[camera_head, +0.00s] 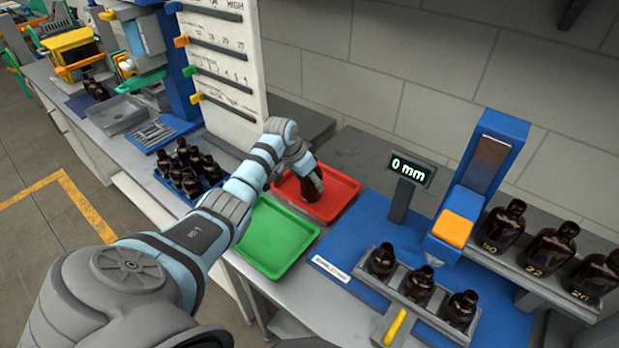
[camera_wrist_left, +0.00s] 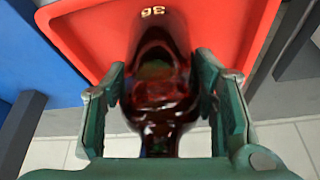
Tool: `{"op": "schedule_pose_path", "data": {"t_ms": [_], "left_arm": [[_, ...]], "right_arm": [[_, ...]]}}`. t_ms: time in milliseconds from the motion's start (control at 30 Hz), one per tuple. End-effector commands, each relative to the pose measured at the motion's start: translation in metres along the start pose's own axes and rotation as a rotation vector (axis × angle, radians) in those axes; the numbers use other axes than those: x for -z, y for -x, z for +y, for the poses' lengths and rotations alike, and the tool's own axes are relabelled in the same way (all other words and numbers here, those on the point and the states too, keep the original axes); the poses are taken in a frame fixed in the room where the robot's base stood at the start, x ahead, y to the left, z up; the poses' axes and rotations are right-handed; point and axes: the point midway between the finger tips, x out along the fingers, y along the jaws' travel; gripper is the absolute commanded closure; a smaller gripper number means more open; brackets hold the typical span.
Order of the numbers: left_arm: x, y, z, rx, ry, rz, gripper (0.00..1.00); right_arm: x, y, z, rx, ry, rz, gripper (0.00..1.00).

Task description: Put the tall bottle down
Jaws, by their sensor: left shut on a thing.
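An amber bottle (camera_head: 312,184) is held in my left gripper (camera_head: 303,168) over the red tray (camera_head: 341,186). In the left wrist view the bottle (camera_wrist_left: 158,75) bears the number 36 and lies between the two green fingers of my left gripper (camera_wrist_left: 163,105). The fingers are shut on it. The red tray (camera_wrist_left: 85,40) fills the view behind the bottle. I cannot tell whether the bottle's base touches the tray. My right gripper is not in view.
An empty green tray (camera_head: 275,237) lies in front of the red one. A grey rack (camera_head: 400,298) with small bottles stands on a blue base at right, beside a 0 mm display (camera_head: 411,168). Several bottles (camera_head: 186,172) stand left of my arm.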

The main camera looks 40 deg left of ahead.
Motion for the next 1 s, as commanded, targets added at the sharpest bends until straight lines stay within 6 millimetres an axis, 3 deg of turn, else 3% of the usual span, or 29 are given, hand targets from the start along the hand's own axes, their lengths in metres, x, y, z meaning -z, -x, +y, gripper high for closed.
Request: {"op": "schedule_pose_path", "data": {"t_ms": [33, 133, 567, 1000], "left_arm": [[-0.001, -0.001, 0.0, 0.0, 0.0, -0.001, 0.43], [-0.001, -0.001, 0.0, 0.0, 0.0, -0.001, 0.27], [0.001, 0.008, -0.001, 0.001, 0.0, 0.0, 0.27], [0.001, 0.109, -0.001, 0.002, -0.001, 0.001, 0.27]], "right_arm": [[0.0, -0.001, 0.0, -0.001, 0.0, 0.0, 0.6], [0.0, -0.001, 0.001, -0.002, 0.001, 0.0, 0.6], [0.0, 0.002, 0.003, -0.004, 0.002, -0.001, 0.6], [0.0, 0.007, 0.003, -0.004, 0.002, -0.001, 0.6]]}}
